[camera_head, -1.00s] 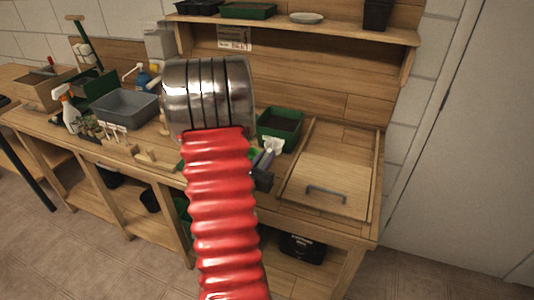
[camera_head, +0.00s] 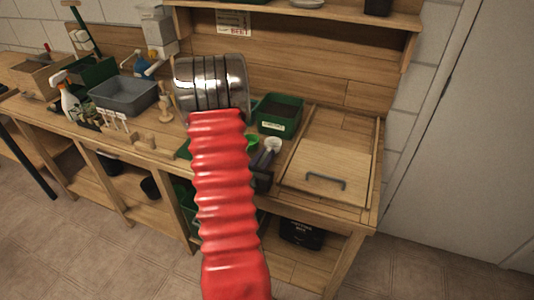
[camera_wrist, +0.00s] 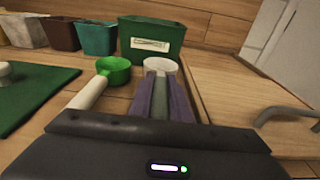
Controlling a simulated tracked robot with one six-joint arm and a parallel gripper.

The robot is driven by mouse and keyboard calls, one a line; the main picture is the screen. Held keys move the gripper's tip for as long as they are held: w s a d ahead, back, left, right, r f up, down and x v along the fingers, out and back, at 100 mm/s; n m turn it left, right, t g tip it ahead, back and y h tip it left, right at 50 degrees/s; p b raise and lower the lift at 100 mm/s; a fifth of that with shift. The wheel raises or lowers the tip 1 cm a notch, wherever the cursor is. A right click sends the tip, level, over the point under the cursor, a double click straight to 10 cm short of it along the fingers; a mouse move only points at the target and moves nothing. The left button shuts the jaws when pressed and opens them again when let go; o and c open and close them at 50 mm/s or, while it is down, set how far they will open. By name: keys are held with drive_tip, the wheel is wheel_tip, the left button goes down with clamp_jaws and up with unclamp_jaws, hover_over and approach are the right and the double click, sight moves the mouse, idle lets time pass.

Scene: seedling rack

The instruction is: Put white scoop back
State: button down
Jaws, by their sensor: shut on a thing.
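The white scoop (camera_head: 273,144) has a round white cup and shows above the right part of the bench, in front of the green tray. In the wrist view the white scoop (camera_wrist: 160,66) points away from me, its grey-green handle between the two purple fingers. My gripper (camera_wrist: 160,88) is shut on that handle. My gripper (camera_head: 265,160) is partly hidden behind my red arm in the head view. I cannot tell whether the scoop touches the bench. A green scoop (camera_wrist: 113,70) with a pale handle is just left of it, apart from my fingers.
A labelled green tray (camera_wrist: 151,40) stands behind the scoops, with several pots to its left. A green mat (camera_wrist: 35,95) lies at left. A wooden lid (camera_head: 328,170) with a grey handle (camera_head: 326,182) covers the bench's right end. A grey tub (camera_head: 124,96) stands farther left.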

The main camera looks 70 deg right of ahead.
drive_tip(key=shift+f, duration=0.5)
idle(0.4)
drive_tip(key=c, duration=1.6)
unclamp_jaws()
drive_tip(key=shift+o, duration=0.2)
drive_tip(key=shift+w+a+r, duration=0.1)
drive_tip(key=shift+a, duration=1.15)
drive_tip(key=shift+w+a+r, duration=0.15)
drive_tip(key=shift+a, duration=1.05)
drive_tip(key=shift+w+a+r, duration=0.1)
drive_tip(key=shift+a, duration=1.15)
